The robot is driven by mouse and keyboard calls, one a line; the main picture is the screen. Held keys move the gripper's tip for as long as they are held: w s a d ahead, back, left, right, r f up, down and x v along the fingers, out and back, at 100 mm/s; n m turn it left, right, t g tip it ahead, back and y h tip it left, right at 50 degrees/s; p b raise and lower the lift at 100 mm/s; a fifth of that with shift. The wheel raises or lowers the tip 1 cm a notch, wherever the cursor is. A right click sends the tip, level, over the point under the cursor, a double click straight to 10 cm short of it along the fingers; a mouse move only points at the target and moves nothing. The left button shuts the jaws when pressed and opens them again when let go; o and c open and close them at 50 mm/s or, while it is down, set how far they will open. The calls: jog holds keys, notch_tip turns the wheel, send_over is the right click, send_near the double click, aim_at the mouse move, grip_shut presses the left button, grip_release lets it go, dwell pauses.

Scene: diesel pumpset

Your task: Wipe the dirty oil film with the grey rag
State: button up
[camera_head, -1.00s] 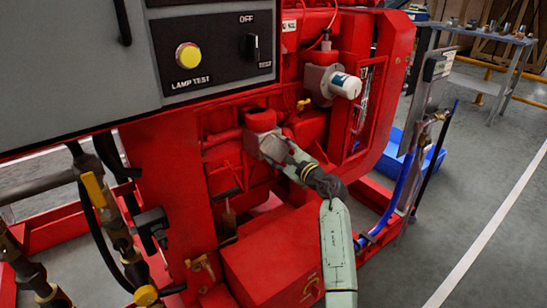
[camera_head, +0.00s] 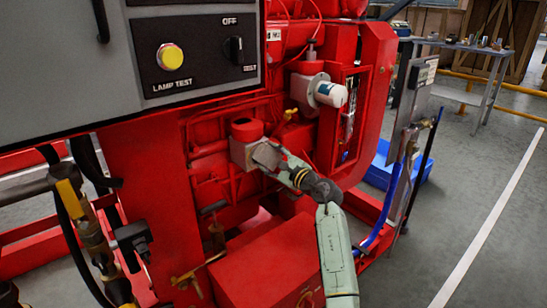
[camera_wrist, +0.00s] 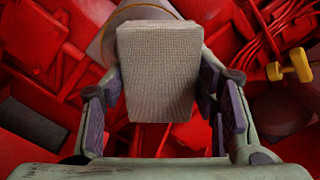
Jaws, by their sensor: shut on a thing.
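The grey rag (camera_wrist: 157,70) shows in the wrist view as a pale woven block between the fingers of my gripper (camera_wrist: 158,98). The purple-padded fingers stand on either side of it, and it hides part of what lies behind. In the head view my gripper (camera_head: 268,157) is at the red engine, beside a grey fitting (camera_head: 240,154) under a red cap. I cannot tell whether the rag touches the engine. I cannot make out the dirty oil film in either view.
A grey control panel (camera_head: 140,75) overhangs at upper left. A white filter (camera_head: 330,94) sticks out above my arm. A red box (camera_head: 265,270) lies below it. A blue hose (camera_head: 388,208) and upright stand to the right. Open floor lies farther right.

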aim_at(250, 160)
jog(key=shift+s+a+p, duration=0.45)
jog(key=shift+s+a, duration=0.1)
jog(key=shift+a, duration=0.25)
jog(key=shift+s+a+p, duration=0.45)
jog(key=shift+s+a, duration=0.05)
jog(key=shift+a, duration=0.3)
jog(key=shift+s+a+p, duration=0.45)
jog(key=shift+s+a, duration=0.1)
jog(key=shift+a, duration=0.25)
jog(key=v, duration=0.6)
jog(key=shift+d+b, duration=0.25)
jog(key=shift+b, duration=0.05)
jog(key=b+v, duration=0.1)
jog(key=v, duration=0.2)
jog(key=shift+a, duration=0.1)
